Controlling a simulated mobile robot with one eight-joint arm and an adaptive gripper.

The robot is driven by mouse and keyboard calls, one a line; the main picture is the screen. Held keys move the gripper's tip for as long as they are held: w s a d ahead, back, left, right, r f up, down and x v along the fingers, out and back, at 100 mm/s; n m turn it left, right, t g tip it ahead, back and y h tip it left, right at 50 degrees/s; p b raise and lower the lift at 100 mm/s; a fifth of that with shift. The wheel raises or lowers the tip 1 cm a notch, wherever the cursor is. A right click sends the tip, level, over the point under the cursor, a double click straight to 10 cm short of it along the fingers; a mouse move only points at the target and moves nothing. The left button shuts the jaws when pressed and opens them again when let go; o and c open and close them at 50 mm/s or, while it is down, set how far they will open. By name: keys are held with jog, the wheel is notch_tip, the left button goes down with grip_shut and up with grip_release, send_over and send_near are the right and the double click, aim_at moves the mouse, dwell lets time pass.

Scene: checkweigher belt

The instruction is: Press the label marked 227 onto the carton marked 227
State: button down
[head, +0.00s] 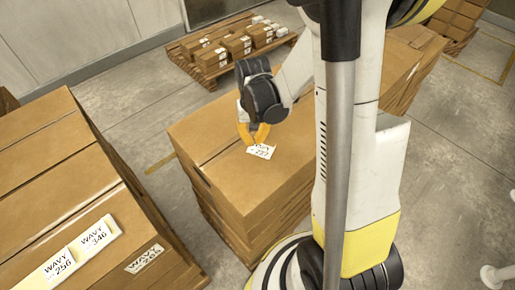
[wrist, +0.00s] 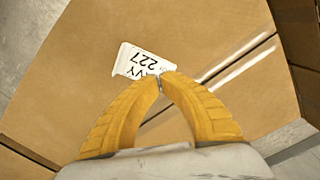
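The white label marked 227 (wrist: 140,62) is at the fingertips of my gripper (wrist: 161,77), whose two yellow fingers meet at its edge. In the head view the label (head: 261,151) shows just below the fingers of my gripper (head: 254,136), over the top of a brown carton (head: 225,135) on a stack. The label looks close to the carton's top; I cannot tell whether it touches. In the wrist view the carton top (wrist: 75,95) fills most of the picture, with a seam to the right of the label. I see no 227 mark on the carton itself.
At left another carton stack (head: 45,150) bears white labels marked 256 (head: 58,265) and 346 (head: 97,236), and another printed label (head: 145,258). A pallet with small cartons (head: 225,48) stands behind. Grey floor (head: 130,115) lies between.

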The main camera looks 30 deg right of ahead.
jog(key=shift+f+b, duration=1.15)
jog(key=shift+f, duration=0.2)
dwell(0.4)
jog(key=shift+r, duration=0.1)
dwell(0.3)
notch_tip(320, 180, up, 7)
jog(key=p, duration=0.5)
dwell(0.4)
jog(key=s+a+r+n+t, duration=0.2)
jog(key=s+a+r+t, duration=0.1)
jog(key=r, duration=0.5)
jog(key=s+a+r+n+t, duration=0.1)
jog(key=s+a+r+t, duration=0.3)
jog(key=r, duration=0.5)
jog(key=shift+s+a+n, duration=0.4)
jog(key=shift+s+a, duration=0.6)
jog(key=shift+a, duration=0.05)
